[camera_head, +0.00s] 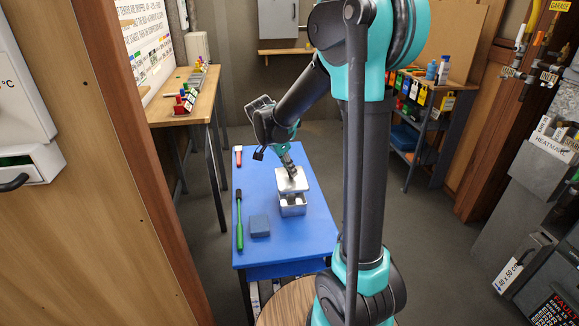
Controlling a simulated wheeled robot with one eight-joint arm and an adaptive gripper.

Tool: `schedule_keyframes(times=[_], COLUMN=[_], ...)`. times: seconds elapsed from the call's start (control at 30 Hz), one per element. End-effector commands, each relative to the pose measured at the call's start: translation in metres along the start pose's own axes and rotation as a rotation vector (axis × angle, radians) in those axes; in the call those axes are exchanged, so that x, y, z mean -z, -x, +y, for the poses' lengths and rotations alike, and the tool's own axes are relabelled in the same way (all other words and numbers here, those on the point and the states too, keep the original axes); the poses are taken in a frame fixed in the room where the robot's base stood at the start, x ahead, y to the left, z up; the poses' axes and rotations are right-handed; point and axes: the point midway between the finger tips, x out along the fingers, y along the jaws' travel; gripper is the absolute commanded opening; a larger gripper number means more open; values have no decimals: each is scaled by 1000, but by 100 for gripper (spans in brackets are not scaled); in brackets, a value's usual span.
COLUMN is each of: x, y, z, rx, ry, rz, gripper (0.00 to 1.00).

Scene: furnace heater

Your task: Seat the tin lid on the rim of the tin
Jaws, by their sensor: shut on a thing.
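The tin (293,208) is a small silver metal box standing on the blue table (318,222). The tin lid (290,182) is a flat silver piece just beyond and above the tin in the picture. My gripper (291,173) is shut on the lid from above. A gap shows between the lid's front edge and the near part of the tin, so the lid does not cover the whole opening. I cannot tell whether the lid touches the far rim. My gripper hides part of the lid's far side.
On the blue table's left lie a green-handled tool (239,222), a grey-blue block (259,225) and a red-and-white item (238,156). The table's right side is bare. A wooden bench (199,97) stands at back left, a shelf (430,137) at back right.

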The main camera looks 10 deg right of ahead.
Motion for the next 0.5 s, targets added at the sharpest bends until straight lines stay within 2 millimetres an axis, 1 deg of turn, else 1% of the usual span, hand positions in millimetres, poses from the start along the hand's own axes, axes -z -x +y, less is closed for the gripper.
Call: schedule_keyframes(times=[0.17,0.5], x=[-2,-12], y=[-5,-30], z=[0,0], rx=[0,0], ry=[0,0], rz=[0,0], gripper=[0,0])
